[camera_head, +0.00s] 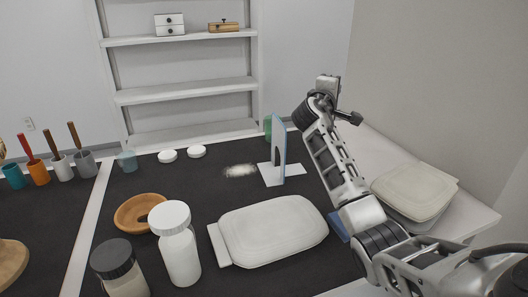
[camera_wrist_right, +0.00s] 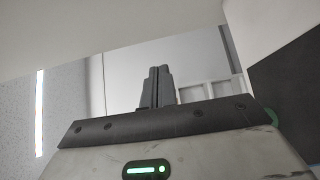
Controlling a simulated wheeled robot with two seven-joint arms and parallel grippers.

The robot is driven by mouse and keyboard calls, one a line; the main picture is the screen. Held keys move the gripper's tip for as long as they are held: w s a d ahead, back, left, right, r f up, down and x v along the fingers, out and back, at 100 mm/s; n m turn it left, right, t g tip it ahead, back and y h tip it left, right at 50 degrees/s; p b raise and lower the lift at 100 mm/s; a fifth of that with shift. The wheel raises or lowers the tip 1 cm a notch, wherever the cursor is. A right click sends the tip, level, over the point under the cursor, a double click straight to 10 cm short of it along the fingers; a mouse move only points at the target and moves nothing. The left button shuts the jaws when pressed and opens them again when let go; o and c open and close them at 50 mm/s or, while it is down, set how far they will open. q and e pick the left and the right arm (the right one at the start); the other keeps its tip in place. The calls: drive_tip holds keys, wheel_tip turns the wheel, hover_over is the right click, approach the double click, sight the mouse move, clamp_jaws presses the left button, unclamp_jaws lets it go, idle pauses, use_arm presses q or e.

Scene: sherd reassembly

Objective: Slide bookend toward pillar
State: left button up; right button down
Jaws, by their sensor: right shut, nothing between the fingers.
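A blue upright bookend (camera_head: 279,145) with a white foot (camera_head: 268,176) stands on the dark mat (camera_head: 225,185), just left of my right arm in the head view. I cannot pick out a pillar with certainty. My right gripper (camera_head: 327,88) is raised above and to the right of the bookend, apart from it. In the right wrist view its fingers (camera_wrist_right: 160,86) are closed together with nothing between them. My left gripper is not in view.
A pale lidded container (camera_head: 270,230) lies in front of the bookend. White powder (camera_head: 240,171) and two white discs (camera_head: 167,156) are to its left. A green object (camera_head: 267,128) stands behind it. Jars (camera_head: 180,250) and an orange bowl (camera_head: 138,214) stand front left; stacked containers (camera_head: 415,190) sit at right.

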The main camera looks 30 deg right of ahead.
hover_over(276, 143)
drive_tip(key=v, duration=0.4)
drive_tip(key=f, duration=0.4)
drive_tip(key=f+b, duration=0.1)
drive_tip(key=f, duration=0.4)
drive_tip(key=a+f, duration=0.1)
drive_tip(key=f, duration=0.4)
drive_tip(key=shift+w+f+b, duration=0.2)
drive_tip(key=shift+f+b, duration=0.05)
drive_tip(key=shift+b, duration=0.15)
drive_tip(key=shift+f, duration=0.35)
drive_tip(key=shift+s+d+r, duration=0.15)
drive_tip(key=shift+d, duration=0.25)
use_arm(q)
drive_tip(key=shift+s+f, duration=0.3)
use_arm(e)
drive_tip(key=shift+d, duration=0.1)
drive_tip(key=s+d, duration=0.1)
drive_tip(key=d, duration=0.4)
drive_tip(key=s+d, duration=0.2)
drive_tip(key=d, duration=0.4)
drive_tip(key=s+d, duration=0.2)
drive_tip(key=d, duration=0.3)
drive_tip(key=shift+d+p, duration=0.25)
drive_tip(key=shift+p, duration=0.05)
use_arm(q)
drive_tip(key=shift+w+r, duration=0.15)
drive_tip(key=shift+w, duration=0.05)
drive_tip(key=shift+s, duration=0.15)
